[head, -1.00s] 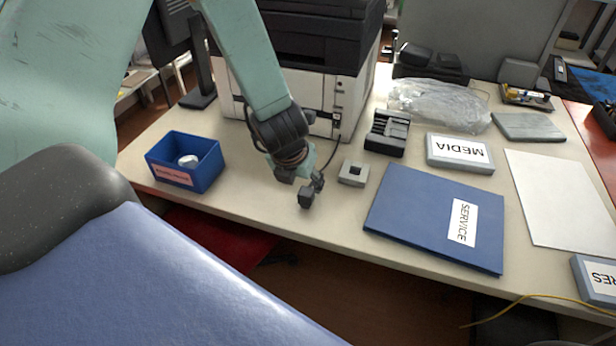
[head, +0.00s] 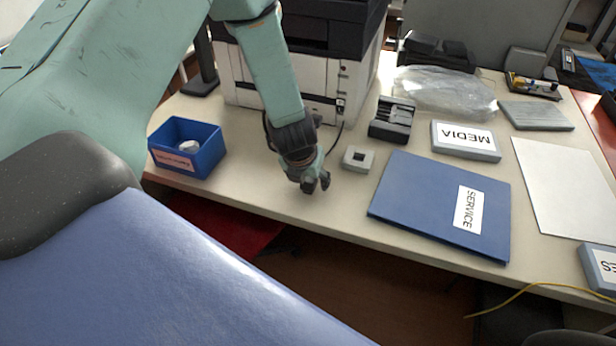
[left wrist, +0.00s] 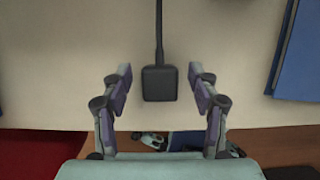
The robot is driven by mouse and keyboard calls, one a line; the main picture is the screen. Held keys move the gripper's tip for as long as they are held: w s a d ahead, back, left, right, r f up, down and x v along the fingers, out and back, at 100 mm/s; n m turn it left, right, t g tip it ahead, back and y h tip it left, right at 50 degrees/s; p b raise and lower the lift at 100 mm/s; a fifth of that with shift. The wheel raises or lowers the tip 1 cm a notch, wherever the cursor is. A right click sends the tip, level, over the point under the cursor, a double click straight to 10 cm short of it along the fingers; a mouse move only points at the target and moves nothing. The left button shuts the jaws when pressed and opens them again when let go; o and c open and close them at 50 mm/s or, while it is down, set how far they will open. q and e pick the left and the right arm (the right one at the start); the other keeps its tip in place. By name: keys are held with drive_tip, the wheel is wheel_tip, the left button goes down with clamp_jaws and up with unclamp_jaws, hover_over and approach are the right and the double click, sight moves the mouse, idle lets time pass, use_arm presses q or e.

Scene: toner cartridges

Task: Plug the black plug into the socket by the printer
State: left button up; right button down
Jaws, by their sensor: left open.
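The black plug (left wrist: 160,83) lies on the table between the two fingers of my left gripper in the left wrist view. A gap shows on each side of it, and its dark cable (left wrist: 159,28) runs away from the gripper. In the head view my left gripper (head: 317,184) is low over the table near its front edge, open, and hides the plug. The socket, a pale grey block with a dark square opening (head: 357,158), is just right of the gripper. My right gripper is not in view.
The printer (head: 310,92) stands behind my left arm. A blue bin (head: 207,158) is at left. A black slotted holder (head: 391,127), the blue SERVICE folder (head: 420,195) and the MEDIA box (head: 466,141) are right of the socket. Bare table lies between bin and gripper.

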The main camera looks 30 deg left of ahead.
use_arm(q)
drive_tip(key=shift+r, duration=0.1)
drive_tip(key=c, duration=1.2)
drive_tip(key=o, duration=0.5)
drive_tip(key=c, duration=0.5)
drive_tip(key=shift+r+p, duration=1.3)
drive_tip(key=shift+r, duration=0.45)
drive_tip(key=shift+r+p, duration=1.6)
drive_tip(key=shift+r, duration=0.4)
